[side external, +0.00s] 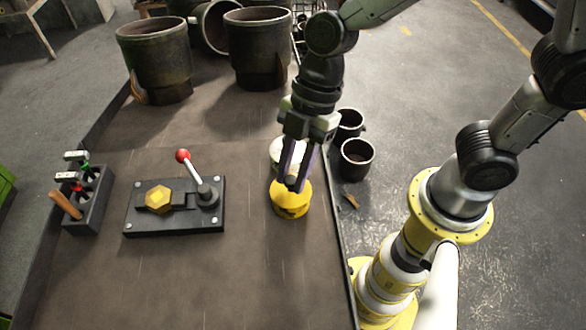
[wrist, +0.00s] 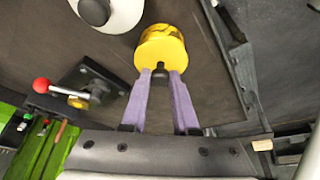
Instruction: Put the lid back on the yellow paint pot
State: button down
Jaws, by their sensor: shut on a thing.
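The yellow paint pot (side external: 291,206) stands on the brown table near its right edge, with dark marks on its side. My gripper (side external: 292,182) is directly above it, pointing down, with purple fingers closed on the dark knob of the yellow lid. In the wrist view, the knob (wrist: 160,76) sits between the fingertips and the yellow lid (wrist: 157,58) lies over the pot (wrist: 168,34). The lid looks roughly in line with the pot's top. I cannot tell whether it is fully seated or slightly above the rim.
A white pot (side external: 284,147) with a black knob (wrist: 94,11) stands just behind, partly hidden by my gripper. A lever box (side external: 175,222) with a red-balled handle and a tool rack (side external: 88,210) are at left. Large dark buckets (side external: 258,50) stand at the back. The front table is clear.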

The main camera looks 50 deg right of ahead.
jog(key=shift+c, duration=0.6)
grip_release()
jog(key=shift+r, duration=3.55)
grip_shut()
